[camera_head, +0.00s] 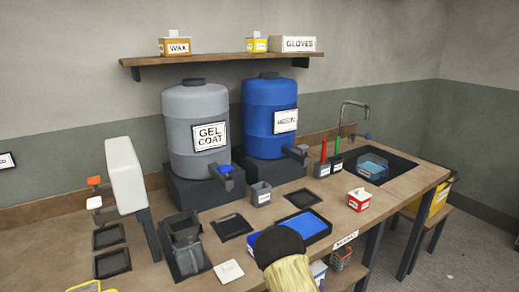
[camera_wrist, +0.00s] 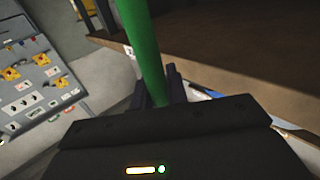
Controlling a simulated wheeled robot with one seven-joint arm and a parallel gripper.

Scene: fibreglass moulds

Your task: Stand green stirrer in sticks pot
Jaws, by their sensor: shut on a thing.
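In the wrist view my gripper (camera_wrist: 158,90) is shut on a green stirrer (camera_wrist: 140,45), a thick green rod rising from between the dark fingers. Its lower end is hidden behind the gripper body. In the head view my gripper's fingers and the held stirrer cannot be made out. A small grey pot (camera_head: 260,194) with a white label, too small to read, stands on the bench in front of the drums. Farther right, a dark two-part holder (camera_head: 327,168) has a red stick (camera_head: 323,151) and a green stick (camera_head: 339,136) upright at it.
A grey gel coat drum (camera_head: 196,120) and a blue drum (camera_head: 268,110) stand behind. A blue-filled tray (camera_head: 306,229), a red-and-white box (camera_head: 359,200) and a sink (camera_head: 396,163) occupy the bench. In the wrist view, a brown bench edge (camera_wrist: 220,40) lies close, right of the stirrer.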

